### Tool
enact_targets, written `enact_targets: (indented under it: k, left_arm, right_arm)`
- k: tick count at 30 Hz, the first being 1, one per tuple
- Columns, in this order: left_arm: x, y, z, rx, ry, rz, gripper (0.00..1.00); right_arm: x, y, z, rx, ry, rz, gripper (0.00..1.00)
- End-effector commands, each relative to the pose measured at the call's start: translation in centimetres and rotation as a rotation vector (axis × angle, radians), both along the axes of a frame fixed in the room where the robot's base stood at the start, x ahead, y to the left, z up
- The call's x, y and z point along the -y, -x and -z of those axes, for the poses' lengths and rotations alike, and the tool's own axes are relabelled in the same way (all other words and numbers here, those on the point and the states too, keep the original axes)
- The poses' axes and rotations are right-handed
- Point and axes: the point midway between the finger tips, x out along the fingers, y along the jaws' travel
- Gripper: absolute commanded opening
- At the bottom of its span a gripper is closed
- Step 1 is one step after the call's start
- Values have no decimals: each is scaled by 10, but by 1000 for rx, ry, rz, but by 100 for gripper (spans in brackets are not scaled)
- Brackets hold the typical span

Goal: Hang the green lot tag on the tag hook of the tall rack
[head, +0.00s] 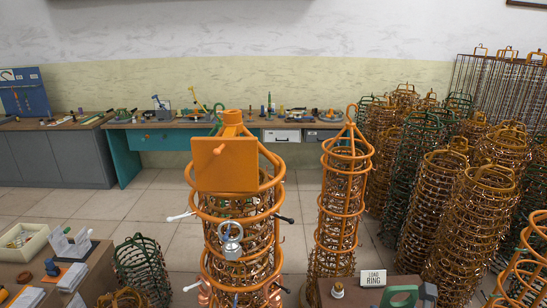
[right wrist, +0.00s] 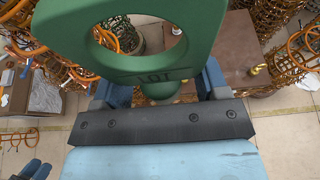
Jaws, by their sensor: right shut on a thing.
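In the right wrist view the tag (right wrist: 205,45) is large, with an oval opening and the letters LOT. My right gripper (right wrist: 163,96) is shut on the tag's lower part, one blue finger on each side. Two orange wire racks stand ahead: a wide one (head: 240,207) with a square orange plate (head: 225,164) at its top, and a slimmer one (head: 344,186) with a top loop. I cannot make out which part is the tag hook.
Many wire racks (head: 475,215) crowd the right side. Tiled floor (head: 90,205) is open at the left.

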Motion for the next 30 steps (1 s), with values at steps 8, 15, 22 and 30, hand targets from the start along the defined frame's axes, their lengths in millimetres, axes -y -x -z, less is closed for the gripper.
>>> enact_targets:
  k: [8,15,22,30]
  left_arm:
    - [9,-3,-4,7,15,4,43]
    - [8,-2,-2,7,13,5,43]
    - [4,-2,2,5,5,5,43]
    - [3,0,3,3,4,4,43]
  right_arm:
    - [0,0,0,0,0,0,35]
    - [-3,2,12,-3,-7,-2,35]
    - [-2,12,49,-3,-8,-1,35]
    - [1,15,58,1,2,1,35]
